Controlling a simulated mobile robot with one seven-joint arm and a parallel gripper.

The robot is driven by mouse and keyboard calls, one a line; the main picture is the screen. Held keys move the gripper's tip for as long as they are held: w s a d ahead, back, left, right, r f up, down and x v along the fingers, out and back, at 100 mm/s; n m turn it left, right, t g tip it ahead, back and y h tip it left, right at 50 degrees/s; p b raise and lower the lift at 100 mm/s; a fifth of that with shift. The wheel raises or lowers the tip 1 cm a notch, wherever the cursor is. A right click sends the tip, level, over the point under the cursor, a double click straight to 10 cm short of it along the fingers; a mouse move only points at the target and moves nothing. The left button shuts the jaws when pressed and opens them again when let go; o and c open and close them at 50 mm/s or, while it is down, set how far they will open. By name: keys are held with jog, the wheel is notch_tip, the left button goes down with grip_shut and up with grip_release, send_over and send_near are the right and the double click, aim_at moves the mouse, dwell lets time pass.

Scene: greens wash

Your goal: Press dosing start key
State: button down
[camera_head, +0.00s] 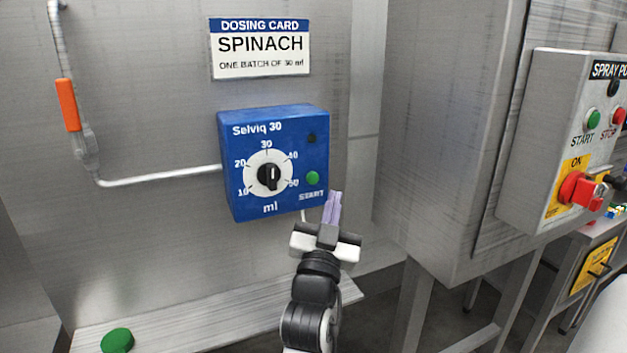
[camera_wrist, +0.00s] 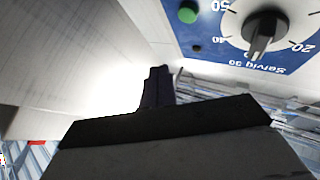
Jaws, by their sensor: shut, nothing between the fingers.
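The blue dosing unit (camera_head: 237,190), marked Selviq 30, is on the metal wall. Its green start key (camera_head: 313,178) is at the right of the front, above the word START. The black dial knob (camera_head: 269,177) points up, near 30. My gripper (camera_head: 335,195) is shut and empty, its fingertips a little right of and below the key in the head view. In the wrist view the fingers (camera_wrist: 157,72) show at the middle, with the green key (camera_wrist: 188,13) above and to the right, apart from them. The knob (camera_wrist: 262,35) is further right there.
A dosing card (camera_head: 260,48) above reads SPINACH, one batch of 30 ml. A steel cabinet (camera_head: 445,130) stands close on the right. Beyond it a grey spray control box (camera_head: 545,140) carries start, stop and red switch controls. A green round object (camera_head: 117,340) is at lower left.

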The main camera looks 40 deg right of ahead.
jog(key=shift+w+d+b, duration=0.2)
jog(key=shift+w+d, duration=0.05)
jog(key=shift+w, duration=0.75)
jog(key=shift+w+d+b, duration=0.15)
jog(key=shift+w+d, duration=0.05)
jog(key=shift+w, duration=0.75)
jog(key=shift+w+d+b, duration=0.2)
jog(key=shift+w+d, duration=0.05)
jog(key=shift+w, duration=0.75)
jog(key=shift+w, duration=0.1)
jog(key=shift+w+d, duration=0.1)
jog(key=shift+w, duration=0.2)
jog(key=shift+w+d+b, duration=0.1)
jog(key=shift+w+b, duration=0.25)
jog(key=shift+w, duration=0.1)
jog(key=shift+s, duration=0.1)
dwell(0.4)
jog(key=shift+s+a, duration=0.2)
jog(key=shift+s, duration=0.55)
jog(key=s, duration=0.2)
jog(key=s+a+p, duration=0.1)
jog(key=s, duration=0.2)
jog(key=shift+a, duration=0.1)
